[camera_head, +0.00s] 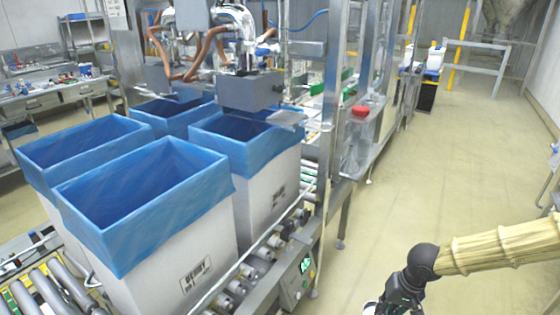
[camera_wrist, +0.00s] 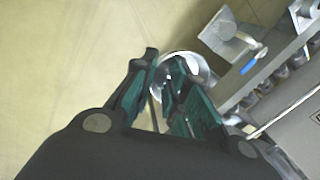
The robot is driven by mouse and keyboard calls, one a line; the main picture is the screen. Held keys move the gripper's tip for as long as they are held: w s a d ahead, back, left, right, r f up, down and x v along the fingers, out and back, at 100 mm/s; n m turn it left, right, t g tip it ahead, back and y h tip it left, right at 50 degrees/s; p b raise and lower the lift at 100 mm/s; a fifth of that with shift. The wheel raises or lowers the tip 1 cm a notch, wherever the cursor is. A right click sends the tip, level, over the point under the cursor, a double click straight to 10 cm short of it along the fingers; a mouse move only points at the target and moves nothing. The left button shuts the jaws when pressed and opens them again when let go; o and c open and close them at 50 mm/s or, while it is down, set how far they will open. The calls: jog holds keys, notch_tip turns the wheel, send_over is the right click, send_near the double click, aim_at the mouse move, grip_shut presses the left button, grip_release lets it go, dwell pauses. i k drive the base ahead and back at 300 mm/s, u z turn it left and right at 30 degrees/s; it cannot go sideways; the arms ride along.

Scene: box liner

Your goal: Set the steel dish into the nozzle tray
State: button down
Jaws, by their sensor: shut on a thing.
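In the wrist view, the steel dish (camera_wrist: 203,69) is a shiny round bowl at the fingertips of my gripper (camera_wrist: 166,64). The dark and green fingers are closed on its near rim and hide part of it. The dish is held above the floor. In the head view, my gripper (camera_head: 388,304) is at the bottom edge, right of the conveyor, with its fingertips cut off. I cannot clearly identify the nozzle tray. A grey metal tray-like piece (camera_wrist: 222,32) lies beyond the dish in the wrist view.
White boxes with blue liners (camera_head: 150,200) stand on the roller conveyor (camera_head: 262,262). A steel frame and side shelf with a red-topped item (camera_head: 361,111) stand at centre. A blue-handled item (camera_wrist: 250,66) lies near the metal piece. The floor (camera_head: 440,170) at right is clear.

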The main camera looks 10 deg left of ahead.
aim_at(287, 118)
jog(key=k, duration=0.2)
jog(key=z, duration=1.3)
jog(key=i, duration=1.65)
jog(key=u, duration=2.3)
